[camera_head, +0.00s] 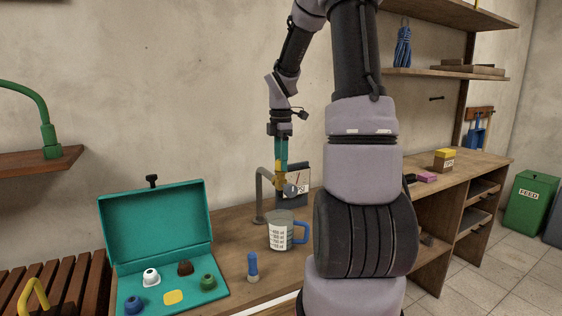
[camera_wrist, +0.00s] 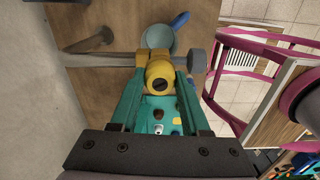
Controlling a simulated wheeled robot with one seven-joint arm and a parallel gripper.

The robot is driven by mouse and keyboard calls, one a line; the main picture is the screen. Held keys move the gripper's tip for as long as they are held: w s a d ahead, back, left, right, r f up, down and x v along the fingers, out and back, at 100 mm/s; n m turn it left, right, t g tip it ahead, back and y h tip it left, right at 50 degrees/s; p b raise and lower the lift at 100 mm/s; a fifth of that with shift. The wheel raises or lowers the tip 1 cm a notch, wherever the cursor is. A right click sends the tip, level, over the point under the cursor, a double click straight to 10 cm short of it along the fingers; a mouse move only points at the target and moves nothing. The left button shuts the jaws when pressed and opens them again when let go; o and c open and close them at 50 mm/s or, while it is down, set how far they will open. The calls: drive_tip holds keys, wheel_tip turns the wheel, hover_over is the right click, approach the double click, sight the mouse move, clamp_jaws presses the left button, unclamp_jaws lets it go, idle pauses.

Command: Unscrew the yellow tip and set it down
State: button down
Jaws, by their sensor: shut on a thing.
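The yellow tip (camera_head: 280,183) is between the ends of my gripper's teal fingers (camera_head: 281,166), beside the grey pipe (camera_head: 260,196) and its grey round end. In the wrist view my gripper (camera_wrist: 158,82) is shut on the yellow tip (camera_wrist: 160,66), whose dark hole faces the camera. The grey pipe (camera_wrist: 105,60) runs up to the tip. I cannot tell whether the tip is still threaded on it.
A measuring jug (camera_head: 279,233) with a blue handle stands below the pipe. The open teal case (camera_head: 157,226) on the left holds white, brown, green and blue tips and a yellow patch (camera_head: 173,297). A blue-topped item (camera_head: 252,266) stands between. A gauge board (camera_head: 295,184) is behind.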

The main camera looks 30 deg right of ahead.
drive_tip(key=shift+n, duration=0.8)
drive_tip(key=shift+n, duration=0.9)
drive_tip(key=shift+n, duration=0.8)
